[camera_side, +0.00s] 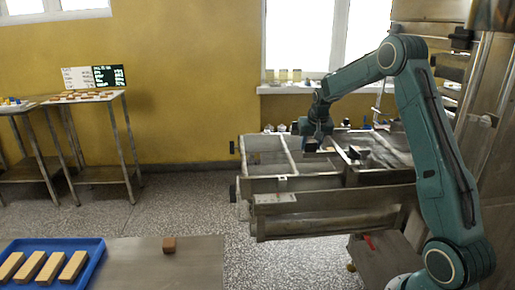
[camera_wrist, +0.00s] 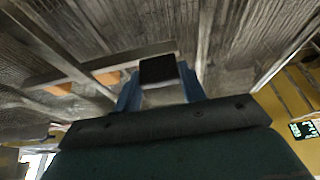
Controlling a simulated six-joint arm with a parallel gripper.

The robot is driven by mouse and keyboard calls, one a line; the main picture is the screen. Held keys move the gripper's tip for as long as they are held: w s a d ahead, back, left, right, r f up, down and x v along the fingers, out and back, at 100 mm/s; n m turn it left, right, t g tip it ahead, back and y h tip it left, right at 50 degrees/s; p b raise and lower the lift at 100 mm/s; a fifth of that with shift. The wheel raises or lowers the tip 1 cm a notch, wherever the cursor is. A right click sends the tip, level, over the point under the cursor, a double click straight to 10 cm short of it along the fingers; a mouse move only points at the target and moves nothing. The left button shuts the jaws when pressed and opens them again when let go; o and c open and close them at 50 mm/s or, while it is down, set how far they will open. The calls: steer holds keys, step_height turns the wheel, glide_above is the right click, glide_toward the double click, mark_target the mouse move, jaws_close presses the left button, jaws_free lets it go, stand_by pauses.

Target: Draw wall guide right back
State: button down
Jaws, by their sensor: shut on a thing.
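My gripper (camera_wrist: 160,88) points down over the mesh bed of the enrober (camera_side: 370,135), and in the side view it is at the bed's near-left part (camera_side: 317,143). Its blue fingers stand either side of a black block (camera_wrist: 158,70) and are shut on it. The block appears to be the grip of the wall guide. A pale metal bar (camera_wrist: 110,62) runs left from beside the block, low over the mesh. Whether the bar and block are joined is hard to tell. The fingertips are small and partly hidden in the side view.
Orange-brown pieces (camera_wrist: 108,77) lie by the bar on the mesh. A long metal rail (camera_wrist: 52,42) crosses at left, another strip (camera_wrist: 205,35) runs at right. A blue tray (camera_side: 92,262) with several tan bars and a brown block (camera_side: 169,244) are on the front table.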

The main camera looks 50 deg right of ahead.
steer(key=shift+s+a, duration=2.55)
steer(key=shift+a, duration=0.1)
steer(key=c, duration=0.9)
jaws_free()
steer(key=shift+o, duration=0.4)
steer(key=shift+r, duration=0.1)
steer(key=shift+s+a+r, duration=0.1)
steer(key=shift+s+r, duration=0.05)
steer(key=shift+r, duration=0.3)
steer(key=v, duration=1.2)
steer(key=shift+r, duration=0.3)
